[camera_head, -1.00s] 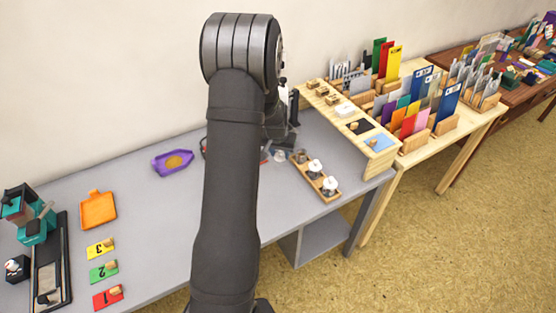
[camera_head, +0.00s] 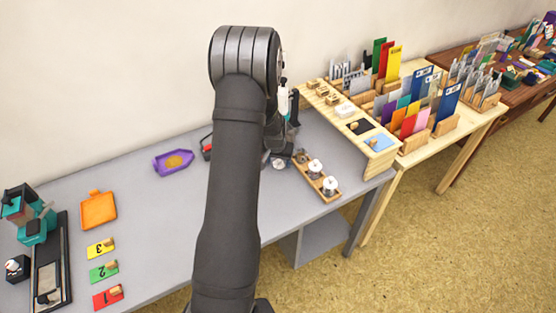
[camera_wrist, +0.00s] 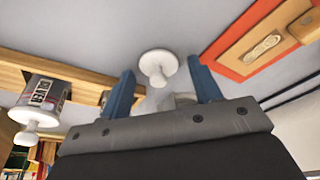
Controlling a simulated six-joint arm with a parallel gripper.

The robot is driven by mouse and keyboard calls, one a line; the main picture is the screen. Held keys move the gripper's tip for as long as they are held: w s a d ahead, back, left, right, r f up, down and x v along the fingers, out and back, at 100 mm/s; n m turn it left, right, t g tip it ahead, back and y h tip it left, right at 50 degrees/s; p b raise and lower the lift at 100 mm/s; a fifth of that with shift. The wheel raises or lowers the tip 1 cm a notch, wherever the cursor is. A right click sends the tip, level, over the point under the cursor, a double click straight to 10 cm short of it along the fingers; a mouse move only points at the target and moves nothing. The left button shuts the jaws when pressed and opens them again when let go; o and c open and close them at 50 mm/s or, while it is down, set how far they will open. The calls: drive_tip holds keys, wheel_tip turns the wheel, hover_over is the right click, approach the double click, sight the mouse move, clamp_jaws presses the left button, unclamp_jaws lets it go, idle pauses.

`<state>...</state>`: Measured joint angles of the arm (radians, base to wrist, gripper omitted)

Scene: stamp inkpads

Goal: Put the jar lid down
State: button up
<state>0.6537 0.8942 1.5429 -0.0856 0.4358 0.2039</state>
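The white jar lid (camera_wrist: 157,64), a disc with a round knob, lies on the grey table in the wrist view, knob toward the camera. In the head view it shows (camera_head: 279,162) beside the wooden jar rack (camera_head: 330,201). My gripper (camera_wrist: 161,66) has its two blue fingers apart on either side of the lid, with a visible gap at each side. A pale grey shape below the lid, between the fingers, is unclear. In the head view my arm hides most of the gripper.
The rack holds two lidded jars (camera_head: 316,166) (camera_head: 330,185); one labelled jar shows in the wrist view (camera_wrist: 44,93). A red-orange piece with a wooden part (camera_wrist: 257,44) lies to the right there. A wooden shelf (camera_head: 345,116) stands beyond the rack. A purple tray (camera_head: 173,163) lies left.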

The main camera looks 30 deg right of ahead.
drive_tip(key=shift+r, duration=0.1)
drive_tip(key=v, duration=1.2)
drive_tip(key=x, duration=1.2)
drive_tip(key=shift+r, duration=1.25)
drive_tip(key=shift+f, duration=0.1)
